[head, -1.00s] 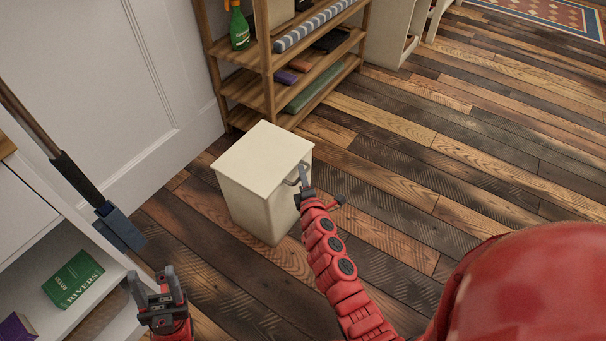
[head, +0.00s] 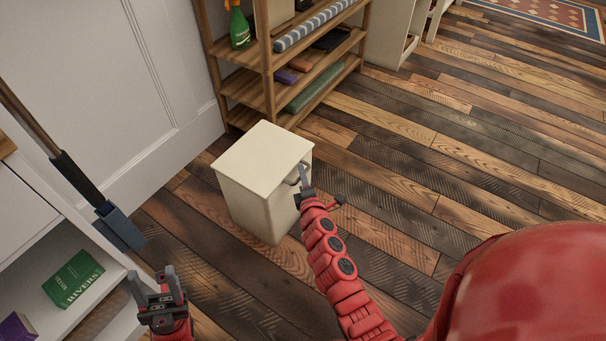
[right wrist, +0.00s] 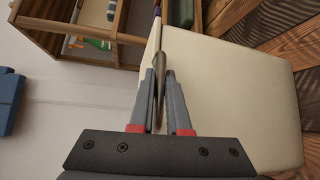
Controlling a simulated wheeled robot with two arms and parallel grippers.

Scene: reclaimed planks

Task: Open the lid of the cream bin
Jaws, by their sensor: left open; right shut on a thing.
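The cream bin (head: 252,202) stands upright on the plank floor with its flat lid (head: 263,152) down. A small metal handle (head: 292,181) shows near the top of its right-hand side. My right gripper (head: 304,180) is at this handle. In the right wrist view my right gripper (right wrist: 160,80) has its fingers closed around the thin handle (right wrist: 159,88), and the cream bin (right wrist: 235,100) fills the right part. My left gripper (head: 156,284) is open and empty at the lower left, apart from the bin.
Floor (head: 430,160) to the right is clear.

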